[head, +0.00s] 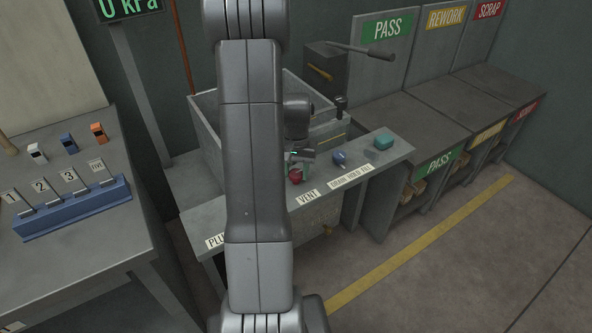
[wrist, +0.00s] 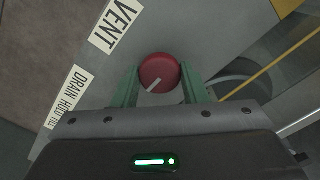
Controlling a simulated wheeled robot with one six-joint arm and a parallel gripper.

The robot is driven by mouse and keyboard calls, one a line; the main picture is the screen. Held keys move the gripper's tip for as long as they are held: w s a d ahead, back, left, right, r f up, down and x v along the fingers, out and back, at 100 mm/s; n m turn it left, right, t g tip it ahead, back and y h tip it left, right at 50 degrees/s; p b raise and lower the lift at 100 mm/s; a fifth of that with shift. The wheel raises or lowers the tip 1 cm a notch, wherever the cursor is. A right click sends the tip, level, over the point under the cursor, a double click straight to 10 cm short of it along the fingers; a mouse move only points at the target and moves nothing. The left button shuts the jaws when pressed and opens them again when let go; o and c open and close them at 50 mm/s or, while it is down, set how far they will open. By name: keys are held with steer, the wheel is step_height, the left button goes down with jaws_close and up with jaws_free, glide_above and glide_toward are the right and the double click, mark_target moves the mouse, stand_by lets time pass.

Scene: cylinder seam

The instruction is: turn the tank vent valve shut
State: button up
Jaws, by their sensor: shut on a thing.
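The vent valve is a round red knob (wrist: 160,72) with a pale pointer mark, beside the "VENT" label (wrist: 116,25) in the wrist view. The pointer mark runs toward the lower left of that picture. My gripper (wrist: 160,82) has its two green fingers on either side of the knob and is shut on it. In the head view the red knob (head: 295,176) shows just right of my arm, next to the "VENT" label (head: 307,197). My gripper (head: 300,160) is partly hidden there.
A blue knob (head: 340,158) stands behind the "DRAIN HOLD FILL" label (head: 351,181), with a teal block (head: 384,142) to its right. The open grey tank (head: 205,125) is behind the ledge. A bench with a blue numbered rack (head: 72,210) is at left.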

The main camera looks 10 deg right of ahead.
mark_target(296, 173)
stand_by(0.4)
steer(key=o, duration=0.9)
steer(key=shift+o, duration=0.2)
step_height(296, 173, up, 14)
steer(key=p, duration=0.1)
steer(key=shift+p, duration=0.3)
steer(key=shift+f, duration=0.15)
step_height(296, 173, down, 14)
steer(key=shift+r+b, duration=0.15)
steer(key=shift+b, duration=0.65)
